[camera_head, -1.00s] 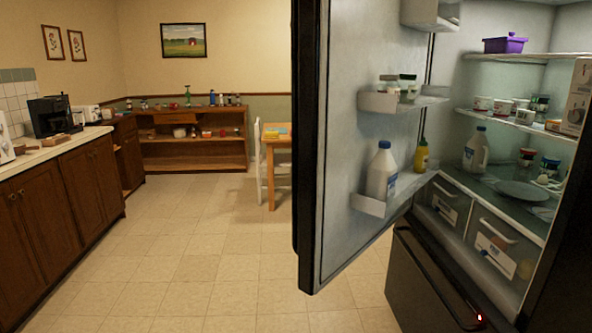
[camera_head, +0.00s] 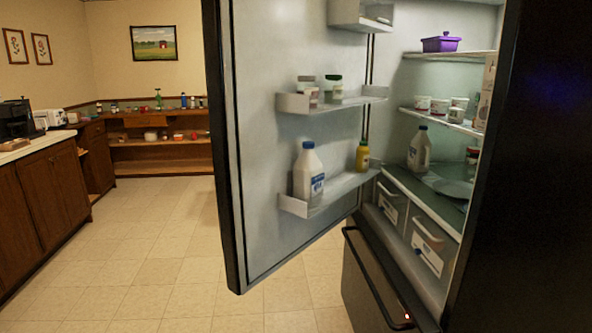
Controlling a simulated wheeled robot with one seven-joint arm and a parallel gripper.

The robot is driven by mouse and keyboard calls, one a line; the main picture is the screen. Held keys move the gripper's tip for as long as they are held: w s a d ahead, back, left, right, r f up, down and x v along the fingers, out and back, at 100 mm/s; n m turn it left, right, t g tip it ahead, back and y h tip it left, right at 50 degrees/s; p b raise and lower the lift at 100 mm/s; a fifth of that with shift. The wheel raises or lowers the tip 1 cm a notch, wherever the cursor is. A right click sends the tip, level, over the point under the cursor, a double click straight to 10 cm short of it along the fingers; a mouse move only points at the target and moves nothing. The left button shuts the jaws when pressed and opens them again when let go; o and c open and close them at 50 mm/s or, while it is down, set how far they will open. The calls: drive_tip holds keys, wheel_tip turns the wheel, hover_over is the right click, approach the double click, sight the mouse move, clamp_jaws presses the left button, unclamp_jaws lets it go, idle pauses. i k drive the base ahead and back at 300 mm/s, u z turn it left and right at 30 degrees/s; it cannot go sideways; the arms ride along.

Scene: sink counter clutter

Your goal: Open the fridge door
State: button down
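The fridge door (camera_head: 262,180) stands wide open, swung out to the left, with its inner side facing me. Its shelves hold jars (camera_head: 333,86), a white milk jug (camera_head: 308,173) and a yellow bottle (camera_head: 362,155). The lit fridge interior (camera_head: 405,150) shows at the right, with shelves and two drawers at the bottom. The dark outer side of the fridge (camera_head: 530,200) fills the right edge. The closed lower freezer drawer (camera_head: 365,290) has a long bar handle (camera_head: 373,275). My gripper is not in view.
Open tiled floor (camera_head: 160,240) lies left of the door. A brown counter with cabinets (camera_head: 40,205) runs along the left. A wooden shelf unit (camera_head: 155,165) stands at the back wall. The door hides the area behind it.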

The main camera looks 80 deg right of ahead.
sight(255, 51)
drive_tip(key=k, duration=0.55)
drive_tip(key=z, duration=1.55)
drive_tip(key=i, duration=0.4)
drive_tip(key=u, duration=0.05)
